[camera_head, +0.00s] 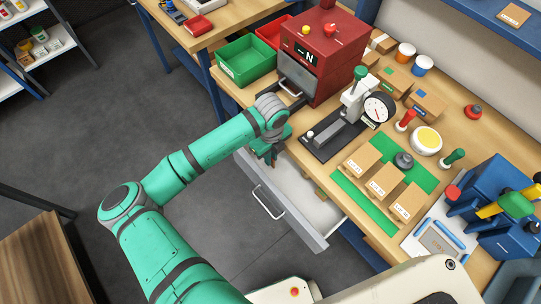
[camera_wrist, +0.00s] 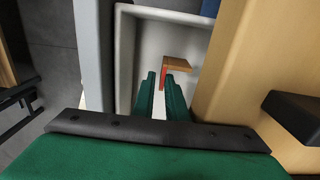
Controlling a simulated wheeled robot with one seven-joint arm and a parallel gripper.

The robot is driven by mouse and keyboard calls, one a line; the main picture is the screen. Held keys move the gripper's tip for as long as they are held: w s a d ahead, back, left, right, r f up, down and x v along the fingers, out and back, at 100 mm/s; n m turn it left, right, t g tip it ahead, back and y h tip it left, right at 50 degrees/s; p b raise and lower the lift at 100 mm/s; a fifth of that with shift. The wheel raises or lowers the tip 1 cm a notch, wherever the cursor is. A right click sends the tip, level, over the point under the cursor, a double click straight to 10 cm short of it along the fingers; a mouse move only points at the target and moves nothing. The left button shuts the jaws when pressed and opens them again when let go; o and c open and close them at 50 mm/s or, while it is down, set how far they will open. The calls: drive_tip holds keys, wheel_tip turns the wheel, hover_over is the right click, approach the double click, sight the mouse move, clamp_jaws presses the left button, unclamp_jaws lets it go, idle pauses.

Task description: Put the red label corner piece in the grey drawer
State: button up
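The grey drawer (camera_head: 284,222) is pulled out below the bench, and its pale inside also shows in the wrist view (camera_wrist: 126,60). My gripper (camera_head: 271,157) points down over the drawer's far left part. In the wrist view its two green fingers (camera_wrist: 160,76) are a small gap apart inside the drawer's outline. The red label corner piece (camera_wrist: 178,64), a wooden L-shape with a red face, is at the fingertips, its red arm between them. I cannot tell whether both fingers touch it or whether it rests on the drawer floor.
Labelled wooden blocks (camera_head: 384,180) stand on a green mat (camera_head: 347,187) at the bench edge. A gauge press (camera_head: 353,101) and a red machine (camera_head: 324,55) stand behind my gripper. A green bin (camera_head: 245,62) is at the back left. The drawer's front half looks mostly bare.

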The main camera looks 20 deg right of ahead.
wheel_tip(320, 180, up, 12)
drive_tip(key=shift+w, duration=0.15)
drive_tip(key=shift+d+f, duration=0.1)
idle(0.6)
